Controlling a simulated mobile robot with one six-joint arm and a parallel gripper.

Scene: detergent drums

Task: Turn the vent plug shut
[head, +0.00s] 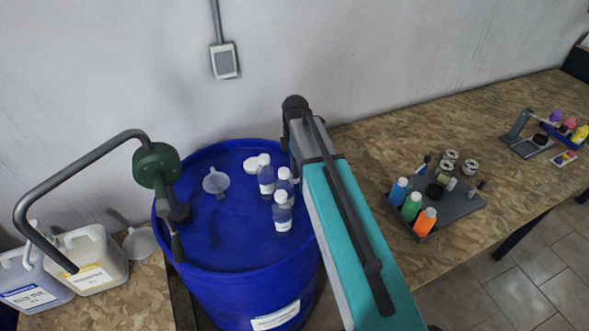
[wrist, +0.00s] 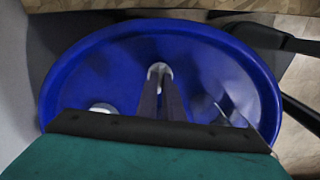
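A small pale round fitting (wrist: 160,70) shows on the blue drum top in the wrist view. It may be the vent plug, but its shape and turn are mostly hidden by my fingers. My gripper (wrist: 160,80) has its two dark fingers close together, with a narrow gap, their tips at the fitting. I cannot tell whether they touch it or grip it. The blue drum (head: 235,285) stands upright in the head view. There my arm covers the drum's right side, and my fingertips and the fitting are hidden.
A green hand pump (head: 156,166) stands at the drum's left. A funnel (head: 215,181), a white disc (head: 252,165) and three capped bottles (head: 282,214) are on the drum top. Right of my arm, a grey tray (head: 460,207) holds colored bottles on the wooden table (head: 360,150).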

